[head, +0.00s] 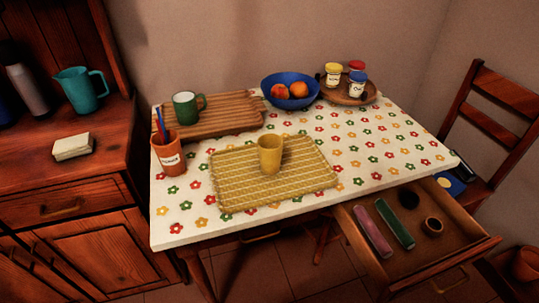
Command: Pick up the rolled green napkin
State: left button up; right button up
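The rolled green napkin (395,223) lies in the open drawer (464,248) at the table's right front. It is a long dark green roll, slanting from upper left to lower right. A pink roll (371,231) lies beside it on its left. A small round brown ring-like item (433,227) is to its right, and a dark round item (409,199) is just above it. Neither of my grippers shows in the head view.
On the flowered table (215,231) are a yellow mat (228,186) with a yellow cup (270,155), an orange pencil cup (168,155), a ribbed board (235,122), a blue bowl (289,103) and a tray of jars (349,98). A chair (493,122) stands right.

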aim_at(401, 232)
jog(key=z, duration=1.05)
jog(key=k, duration=0.5)
jog(key=z, duration=1.65)
jog(key=i, duration=1.35)
jog(key=u, duration=2.05)
